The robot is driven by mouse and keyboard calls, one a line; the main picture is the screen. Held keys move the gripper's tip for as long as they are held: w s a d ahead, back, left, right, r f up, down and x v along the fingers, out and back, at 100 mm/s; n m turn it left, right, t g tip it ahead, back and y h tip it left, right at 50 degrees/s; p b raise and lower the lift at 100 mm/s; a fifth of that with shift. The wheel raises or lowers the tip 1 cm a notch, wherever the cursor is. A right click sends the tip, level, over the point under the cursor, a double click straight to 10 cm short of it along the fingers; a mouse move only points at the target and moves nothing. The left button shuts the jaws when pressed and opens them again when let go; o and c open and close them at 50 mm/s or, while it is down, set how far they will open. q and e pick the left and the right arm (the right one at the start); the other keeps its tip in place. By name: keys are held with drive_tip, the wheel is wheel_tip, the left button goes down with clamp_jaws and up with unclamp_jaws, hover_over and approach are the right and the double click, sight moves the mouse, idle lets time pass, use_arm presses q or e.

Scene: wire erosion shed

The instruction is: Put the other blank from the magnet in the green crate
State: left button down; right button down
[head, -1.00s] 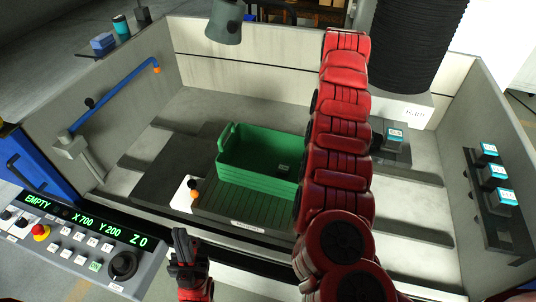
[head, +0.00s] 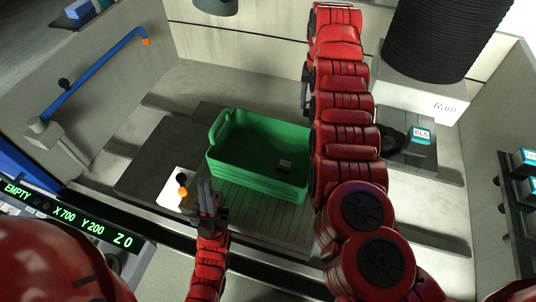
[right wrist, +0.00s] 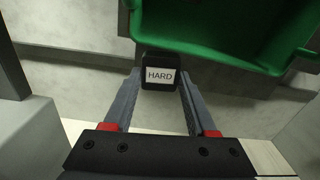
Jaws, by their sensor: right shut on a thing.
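The green crate (head: 250,180) stands on a dark ribbed plate (head: 260,226) in the machine basin, with one small dark blank (head: 285,165) inside it. In the right wrist view, my right gripper (right wrist: 160,88) is shut on a black blank with a white "HARD" label (right wrist: 160,75). The green crate (right wrist: 210,48) lies just beyond that blank in this view. In the head view my right arm mostly hides its gripper and the held blank. My left gripper (head: 208,195) is near the crate's front left side; its finger gap is unclear. I cannot tell which part is the magnet.
A white plate with an orange knob (head: 182,185) is left of the ribbed plate. A labelled block (head: 420,136) sits on a dark mount under the white ram head (head: 430,90). More labelled blocks (head: 527,160) line the right wall. A blue pipe (head: 105,62) runs along the left wall.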

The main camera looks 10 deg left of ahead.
drive_tip(key=s+a+f+p, duration=0.2)
drive_tip(key=a, duration=0.7)
drive_tip(key=m+p, duration=0.2)
drive_tip(key=p, duration=0.2)
hover_over(250, 154)
wheel_tip(250, 154, down, 7)
drive_tip(key=shift+f, duration=0.2)
drive_tip(key=shift+s+f, duration=0.1)
drive_tip(key=shift+f, duration=2.25)
